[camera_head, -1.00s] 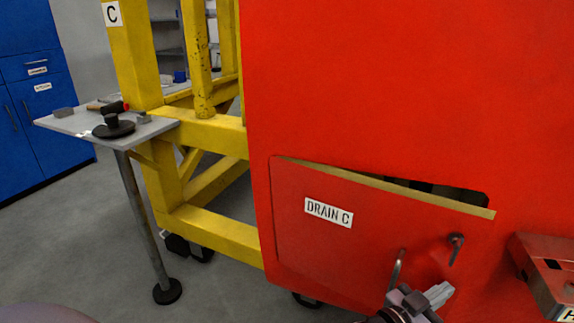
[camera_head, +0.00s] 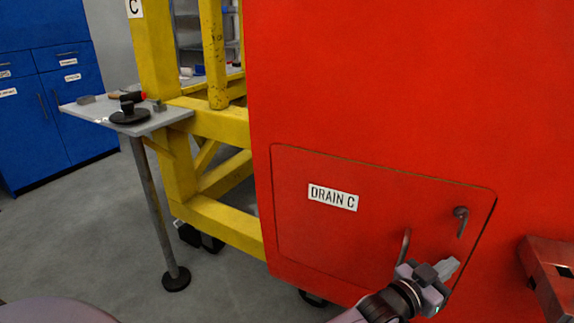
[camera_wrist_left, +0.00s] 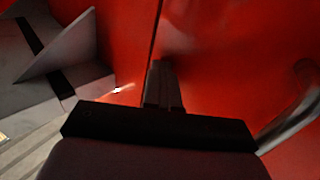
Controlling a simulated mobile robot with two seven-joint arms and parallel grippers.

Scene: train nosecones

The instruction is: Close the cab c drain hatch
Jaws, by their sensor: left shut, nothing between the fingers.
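The drain hatch (camera_head: 330,235) is a red panel labelled DRAIN C, low on the red cab (camera_head: 400,80). It sits flush in its opening, with only a thin dark seam around it. A curved grey handle (camera_head: 404,246) and a small grey latch (camera_head: 460,220) are on its right half. My left gripper (camera_head: 447,268) is shut and empty at the hatch's lower right edge. In the left wrist view, the shut fingers (camera_wrist_left: 164,85) point at the red surface close to a dark seam, with the handle (camera_wrist_left: 290,120) at the right. Contact is hard to tell. My right gripper is out of view.
A red box-like part (camera_head: 550,270) juts out at the right, near my left gripper. A yellow frame (camera_head: 225,225) stands left of the cab. A small grey table (camera_head: 90,115) holds several items. Blue cabinets (camera_head: 65,120) stand at the far left.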

